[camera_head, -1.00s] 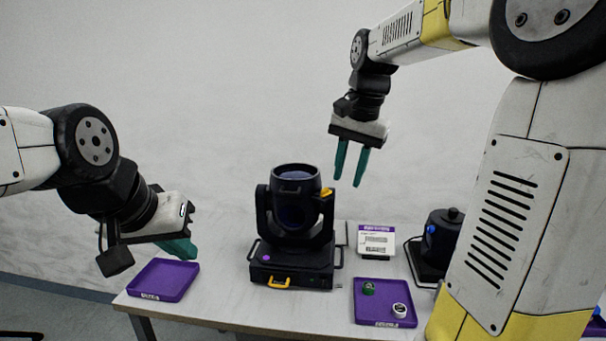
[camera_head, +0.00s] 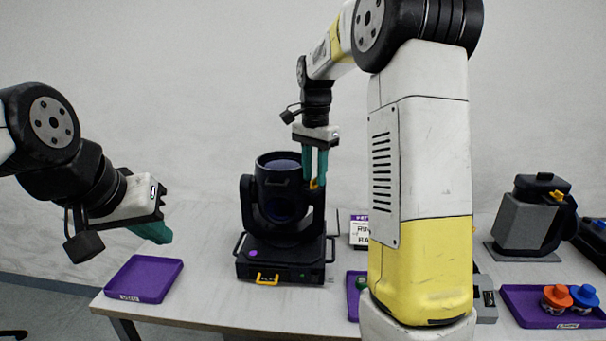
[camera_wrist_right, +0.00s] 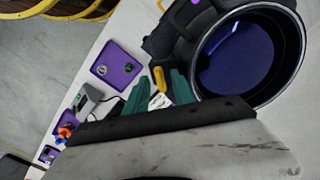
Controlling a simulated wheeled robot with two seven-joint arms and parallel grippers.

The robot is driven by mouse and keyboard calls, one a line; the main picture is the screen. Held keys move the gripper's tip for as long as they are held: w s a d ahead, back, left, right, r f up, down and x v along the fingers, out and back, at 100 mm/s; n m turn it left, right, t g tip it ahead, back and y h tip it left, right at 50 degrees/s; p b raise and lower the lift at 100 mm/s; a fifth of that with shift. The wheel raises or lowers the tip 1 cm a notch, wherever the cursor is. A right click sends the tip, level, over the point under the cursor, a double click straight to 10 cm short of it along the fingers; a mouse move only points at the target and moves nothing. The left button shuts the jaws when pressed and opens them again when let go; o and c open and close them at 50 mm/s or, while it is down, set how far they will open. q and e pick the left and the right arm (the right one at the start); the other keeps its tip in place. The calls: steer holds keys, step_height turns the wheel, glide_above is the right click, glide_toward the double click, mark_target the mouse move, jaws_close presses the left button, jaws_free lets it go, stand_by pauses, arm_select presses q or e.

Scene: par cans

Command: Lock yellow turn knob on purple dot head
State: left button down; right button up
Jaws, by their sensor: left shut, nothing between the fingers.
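The purple dot head is a black moving-head light (camera_head: 284,205) on the table, with a purple dot (camera_head: 253,253) on the front of its base. Its yellow turn knob (camera_head: 313,184) is on the right side of the head; it also shows in the right wrist view (camera_wrist_right: 160,79). My right gripper (camera_head: 314,181) points down at the knob, fingers apart, with the knob near the gap between the tips. I cannot tell whether they touch it. In the right wrist view the round lens (camera_wrist_right: 248,55) is beside the fingers. My left gripper (camera_head: 160,238) is shut and empty above the left tray.
A purple tray (camera_head: 146,278) lies at the table's left. A second tray (camera_head: 352,291) is partly hidden by my right arm. A third tray (camera_head: 515,304) holds orange and blue knobs. Another light (camera_head: 526,224) stands at right. A yellow handle (camera_head: 267,280) projects from the base front.

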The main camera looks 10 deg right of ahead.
steer(key=shift+f, duration=0.2)
jaws_close()
